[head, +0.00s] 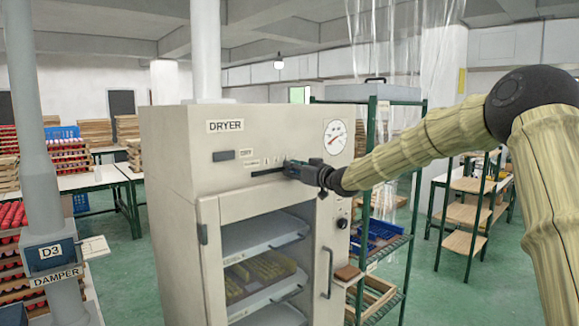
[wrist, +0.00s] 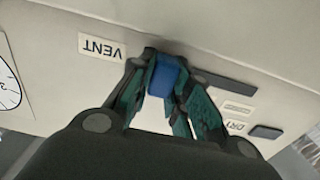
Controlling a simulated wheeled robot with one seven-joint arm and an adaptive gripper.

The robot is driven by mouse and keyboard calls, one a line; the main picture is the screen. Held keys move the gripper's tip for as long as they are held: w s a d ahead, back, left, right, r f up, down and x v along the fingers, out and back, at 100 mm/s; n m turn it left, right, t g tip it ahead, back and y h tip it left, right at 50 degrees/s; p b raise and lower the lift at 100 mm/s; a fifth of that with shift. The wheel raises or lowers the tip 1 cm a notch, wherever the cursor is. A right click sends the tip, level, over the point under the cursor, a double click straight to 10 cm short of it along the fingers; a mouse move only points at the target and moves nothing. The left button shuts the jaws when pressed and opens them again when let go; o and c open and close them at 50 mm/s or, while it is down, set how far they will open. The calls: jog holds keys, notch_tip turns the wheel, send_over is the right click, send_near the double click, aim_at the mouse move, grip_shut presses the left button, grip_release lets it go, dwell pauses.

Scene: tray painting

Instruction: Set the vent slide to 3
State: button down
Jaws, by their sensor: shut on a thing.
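The vent slide's blue knob (wrist: 164,77) shows in the wrist view between the two fingers of my gripper (wrist: 161,64), which is shut on it. In the head view my gripper (head: 291,169) is at the right part of the slide's dark slot (head: 265,172) on the dryer front and hides the knob. The slot (wrist: 224,83) also shows in the wrist view, running right from the knob. The VENT label (wrist: 102,47) is upside down there, left of the knob. The scale marks above the slot (head: 268,161) are too small to read, so I cannot tell the setting.
The cream dryer (head: 170,190) has a round gauge (head: 335,137) at upper right and a dark knob (head: 342,223) below. Its glazed door shows shelves. A green rack (head: 408,200) stands right of it. The D3 damper box (head: 52,255) is on a pipe at left.

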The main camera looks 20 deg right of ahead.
jog(key=shift+d+r, duration=0.15)
jog(key=c, duration=1.5)
grip_release()
jog(key=shift+o, duration=0.9)
jog(key=shift+w+d, duration=0.1)
jog(key=shift+d, duration=0.15)
jog(key=shift+a, duration=0.15)
jog(key=shift+s, duration=0.4)
jog(key=v, duration=1.1)
jog(key=shift+d, duration=0.3)
jog(key=shift+s, duration=0.1)
jog(key=shift+f, duration=0.25)
